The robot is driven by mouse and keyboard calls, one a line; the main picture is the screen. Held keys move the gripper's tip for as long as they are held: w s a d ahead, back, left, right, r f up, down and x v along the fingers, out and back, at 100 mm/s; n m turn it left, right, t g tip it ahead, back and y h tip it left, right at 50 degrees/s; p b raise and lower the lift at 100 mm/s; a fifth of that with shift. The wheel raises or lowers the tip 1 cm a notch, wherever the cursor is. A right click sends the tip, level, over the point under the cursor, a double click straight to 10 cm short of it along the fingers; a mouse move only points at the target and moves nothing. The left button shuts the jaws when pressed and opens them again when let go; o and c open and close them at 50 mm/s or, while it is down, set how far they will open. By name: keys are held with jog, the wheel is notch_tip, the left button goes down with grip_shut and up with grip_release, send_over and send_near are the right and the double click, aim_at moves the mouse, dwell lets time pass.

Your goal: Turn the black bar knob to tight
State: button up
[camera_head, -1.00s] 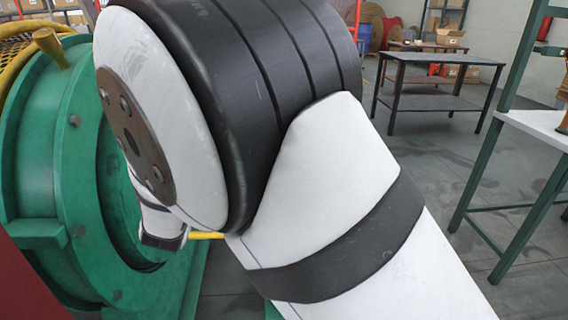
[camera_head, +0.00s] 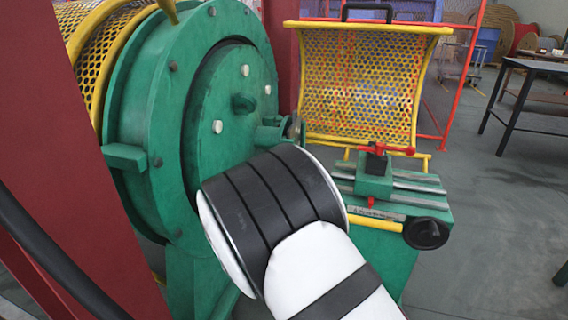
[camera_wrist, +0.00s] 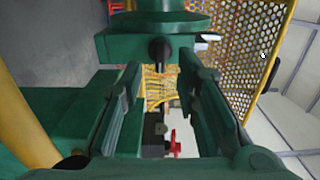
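In the wrist view, what looks like the black bar knob (camera_wrist: 159,50) is a small dark piece on the face of a green block (camera_wrist: 125,43). My gripper (camera_wrist: 159,72) is open, its two dark green fingers pointing towards that block. The knob appears between the fingertips, with a gap on both sides. I cannot tell how far in front of the tips it is, nor which mark it points to. In the head view my arm hides most of the gripper, and I cannot make out this knob.
The green drum housing (camera_head: 150,110) stands left, behind a red post (camera_head: 75,200). A yellow mesh guard (camera_head: 360,85) is behind. A green carriage with a red-handled clamp (camera_head: 376,160) and a black round handwheel (camera_head: 426,233) lies right of my arm.

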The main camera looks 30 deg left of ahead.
jog(key=b+x, duration=0.1)
jog(key=x, duration=0.3)
jog(key=shift+w+a, duration=0.1)
jog(key=shift+w, duration=0.3)
grip_shut()
